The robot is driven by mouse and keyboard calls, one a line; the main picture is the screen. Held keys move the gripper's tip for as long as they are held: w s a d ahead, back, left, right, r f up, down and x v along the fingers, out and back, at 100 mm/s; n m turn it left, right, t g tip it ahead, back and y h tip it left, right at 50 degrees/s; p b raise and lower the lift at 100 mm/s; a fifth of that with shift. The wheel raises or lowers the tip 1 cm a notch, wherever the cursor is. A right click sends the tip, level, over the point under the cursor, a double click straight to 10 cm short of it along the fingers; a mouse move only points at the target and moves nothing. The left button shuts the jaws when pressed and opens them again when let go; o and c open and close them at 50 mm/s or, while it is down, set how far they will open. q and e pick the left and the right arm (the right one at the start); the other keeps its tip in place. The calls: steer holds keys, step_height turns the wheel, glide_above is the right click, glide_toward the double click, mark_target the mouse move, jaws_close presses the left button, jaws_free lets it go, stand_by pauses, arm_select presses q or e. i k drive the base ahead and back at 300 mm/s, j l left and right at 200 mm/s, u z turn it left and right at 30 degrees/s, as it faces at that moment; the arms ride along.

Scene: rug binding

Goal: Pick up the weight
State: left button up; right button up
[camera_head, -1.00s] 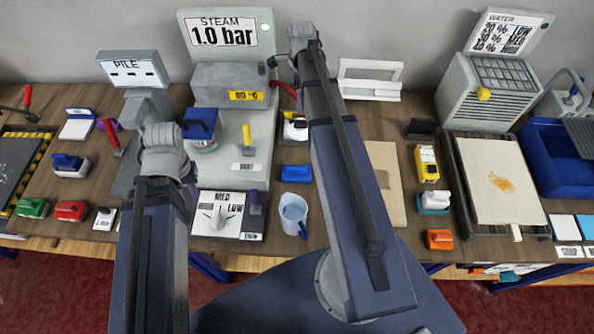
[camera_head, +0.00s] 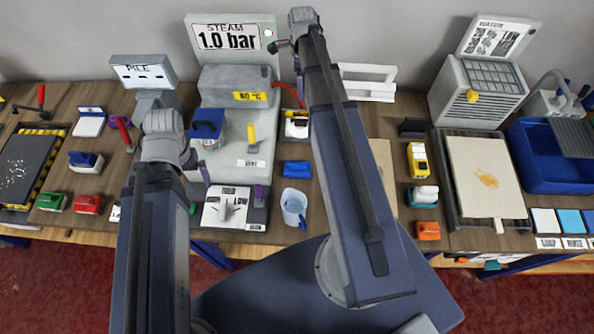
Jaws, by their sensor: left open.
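I cannot tell for sure which thing is the weight. Several small handled blocks lie on the bench: a green block (camera_head: 51,201), a red block (camera_head: 89,204), a dark blue block (camera_head: 86,161) and an orange block (camera_head: 428,230). A blue-topped piece with a metal body (camera_head: 208,128) stands at the grey steam unit. My left gripper (camera_head: 197,163) is small and mostly hidden by its own wrist, just below that blue-topped piece; it is open and I see nothing held in it. My right arm reaches up past the steam unit, and its gripper is not clearly visible.
The steam unit (camera_head: 236,84) and the pile stand (camera_head: 143,72) are at the back. A blue tub (camera_head: 540,179) is at the right. The bench is crowded.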

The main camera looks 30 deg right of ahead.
mark_target(291, 170)
steer(key=k+j, duration=0.75)
steer(key=k, duration=0.05)
